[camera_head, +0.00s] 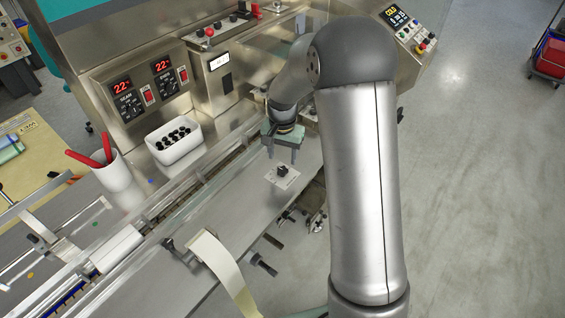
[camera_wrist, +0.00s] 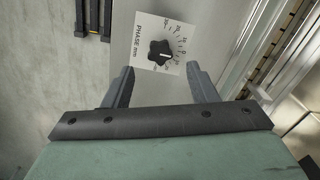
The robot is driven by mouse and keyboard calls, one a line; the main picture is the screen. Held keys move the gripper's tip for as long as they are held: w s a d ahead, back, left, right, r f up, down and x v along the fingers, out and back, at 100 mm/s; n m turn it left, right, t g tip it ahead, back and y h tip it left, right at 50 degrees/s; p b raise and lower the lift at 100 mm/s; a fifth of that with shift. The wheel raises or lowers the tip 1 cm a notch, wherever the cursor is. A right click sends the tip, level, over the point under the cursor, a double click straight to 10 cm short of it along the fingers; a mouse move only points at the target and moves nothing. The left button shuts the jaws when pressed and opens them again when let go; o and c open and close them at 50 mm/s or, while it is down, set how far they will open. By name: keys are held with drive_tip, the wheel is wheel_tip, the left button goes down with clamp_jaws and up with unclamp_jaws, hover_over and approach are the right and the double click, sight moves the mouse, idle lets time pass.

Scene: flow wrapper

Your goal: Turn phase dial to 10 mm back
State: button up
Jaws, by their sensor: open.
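The phase dial (camera_wrist: 160,53) is a black lobed knob with a white pointer line on a white plate (camera_wrist: 140,48) marked "PHASE mm" with a printed scale. In the wrist view its pointer line points right, toward the scale; I cannot read the exact mark. In the head view the dial (camera_head: 283,170) sits on its plate on the flat metal deck. My gripper (camera_head: 283,154) is open just above and behind the dial. In the wrist view the fingers of my gripper (camera_wrist: 160,85) stand either side of and below the dial, apart from it, with nothing between them.
A white bin (camera_head: 174,142) of black knobs and a white cup (camera_head: 117,172) with red-handled tools stand left on the machine. A paper strip on a roller (camera_head: 212,250) lies at the front. Heater panels (camera_head: 145,85) rise behind. The deck around the dial is mostly clear.

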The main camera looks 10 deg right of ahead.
sight(283, 169)
drive_tip(key=shift+f+p, duration=0.35)
drive_tip(key=shift+f, duration=2.25)
drive_tip(key=c, duration=1)
